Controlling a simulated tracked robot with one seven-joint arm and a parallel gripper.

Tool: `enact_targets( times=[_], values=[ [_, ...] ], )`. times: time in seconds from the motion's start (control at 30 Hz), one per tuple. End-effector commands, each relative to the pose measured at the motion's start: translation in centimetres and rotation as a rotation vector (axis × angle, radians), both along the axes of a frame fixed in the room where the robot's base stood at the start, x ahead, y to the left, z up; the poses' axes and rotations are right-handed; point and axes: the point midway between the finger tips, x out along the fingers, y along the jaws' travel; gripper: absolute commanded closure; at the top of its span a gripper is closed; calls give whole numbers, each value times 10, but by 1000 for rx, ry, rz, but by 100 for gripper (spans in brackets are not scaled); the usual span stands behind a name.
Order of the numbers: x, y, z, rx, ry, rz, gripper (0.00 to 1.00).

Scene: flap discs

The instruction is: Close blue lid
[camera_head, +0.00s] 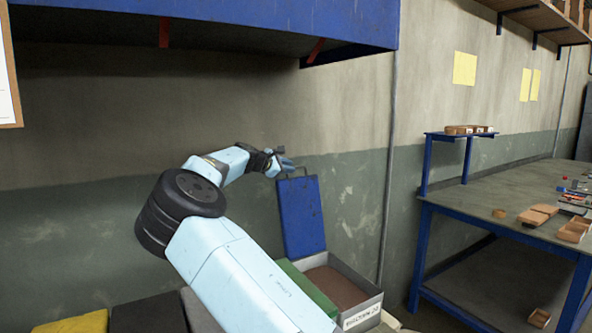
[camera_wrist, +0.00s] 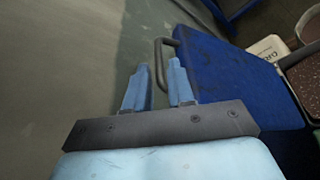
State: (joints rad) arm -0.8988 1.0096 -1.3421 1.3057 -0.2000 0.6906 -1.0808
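The blue lid (camera_head: 301,217) stands upright, raised open, at the back of a grey box (camera_head: 373,303) labelled on its front. A dark wire handle sits at the lid's top edge; it shows in the wrist view (camera_wrist: 158,62) as a bent loop. The lid also fills the right of the wrist view (camera_wrist: 232,80). My gripper (camera_head: 285,163) is at the lid's top, by the handle. In the wrist view its two fingers (camera_wrist: 162,72) are apart, with the handle just beyond and around the tips. Whether they touch it I cannot tell.
A green lid (camera_head: 310,287) lies beside the open box, which holds brown material (camera_head: 336,287). A blue-framed workbench (camera_head: 480,213) with brown boxes is at the right. A blue overhead hood (camera_head: 250,20) hangs above my arm. The wall is close behind.

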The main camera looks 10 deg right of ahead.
Motion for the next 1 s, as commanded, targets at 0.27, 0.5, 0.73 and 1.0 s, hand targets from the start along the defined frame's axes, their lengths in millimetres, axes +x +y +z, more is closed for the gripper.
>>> enact_targets(
  times=[0.27, 0.5, 0.73, 1.0],
  values=[
    [21, -33, -11, 0, -1, -1, 77],
    [28, -43, -14, 1, -1, 0, 77],
    [28, -43, -15, 1, -1, 0, 77],
    [28, -43, -15, 1, 0, -1, 100]
  ],
)
